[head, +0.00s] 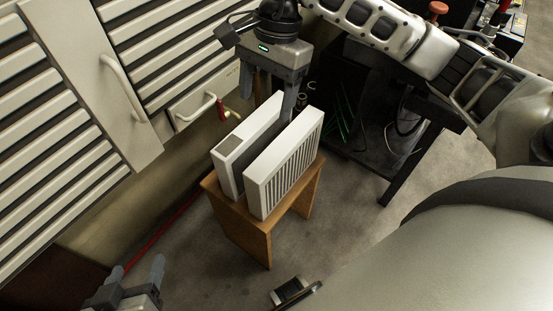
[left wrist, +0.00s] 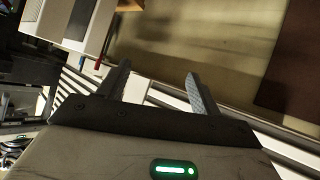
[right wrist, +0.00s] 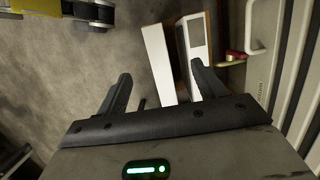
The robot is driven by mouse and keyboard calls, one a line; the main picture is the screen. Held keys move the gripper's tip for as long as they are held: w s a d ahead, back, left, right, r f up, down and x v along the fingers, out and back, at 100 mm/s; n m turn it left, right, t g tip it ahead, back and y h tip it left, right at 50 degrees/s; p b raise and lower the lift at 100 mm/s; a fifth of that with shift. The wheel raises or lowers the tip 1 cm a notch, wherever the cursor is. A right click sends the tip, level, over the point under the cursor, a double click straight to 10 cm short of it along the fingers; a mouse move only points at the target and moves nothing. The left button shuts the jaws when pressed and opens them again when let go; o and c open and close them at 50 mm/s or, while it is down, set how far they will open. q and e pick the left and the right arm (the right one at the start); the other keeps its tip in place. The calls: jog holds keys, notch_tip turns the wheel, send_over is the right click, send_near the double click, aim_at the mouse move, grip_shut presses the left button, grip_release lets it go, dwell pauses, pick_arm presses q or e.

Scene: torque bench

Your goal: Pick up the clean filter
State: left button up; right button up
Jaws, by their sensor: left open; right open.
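Two white box-shaped filters stand upright side by side on a small wooden stand (head: 250,237). The left filter (head: 231,172) has a grey patch on its top; the right filter (head: 285,165) shows a pleated side. I cannot tell which is the clean one. My right gripper (head: 268,105) is open, pointing down at the filters' far end; its near finger overlaps the gap between them in the picture. The right wrist view shows the plain filter (right wrist: 158,62) between the finger lines and the grey-patched one (right wrist: 193,45) beside it. My left gripper (head: 138,270) is open and empty, low at left.
A slatted cabinet with a handle (head: 120,88) stands along the left, close to the stand. A red-and-brass fitting (head: 222,110) sticks out near the filters. A dark bench frame (head: 400,165) stands behind at right. Bare floor (head: 345,215) lies right of the stand.

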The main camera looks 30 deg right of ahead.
jog(key=w+d+f+h+b, duration=0.1)
jog(key=w+d+f+h, duration=0.15)
jog(key=d, duration=0.25)
jog(key=b, duration=0.2)
send_over(287, 140)
jog(key=shift+t, duration=0.3)
jog(key=f, duration=0.8)
jog(key=shift+w+a, duration=0.25)
jog(key=shift+a, duration=0.15)
jog(key=f, duration=0.5)
jog(key=shift+s+d+f, duration=0.2)
jog(key=shift+s+d, duration=0.05)
jog(key=shift+d, duration=0.15)
jog(key=shift+f, duration=0.25)
grip_shut()
pick_arm(q)
notch_tip(287, 140, down, 6)
jog(key=w+d, duration=0.1)
jog(key=shift+w+d+g, duration=0.15)
jog(key=shift+d+g, duration=0.05)
jog(key=shift+g, duration=0.2)
pick_arm(e)
jog(key=shift+r, duration=0.1)
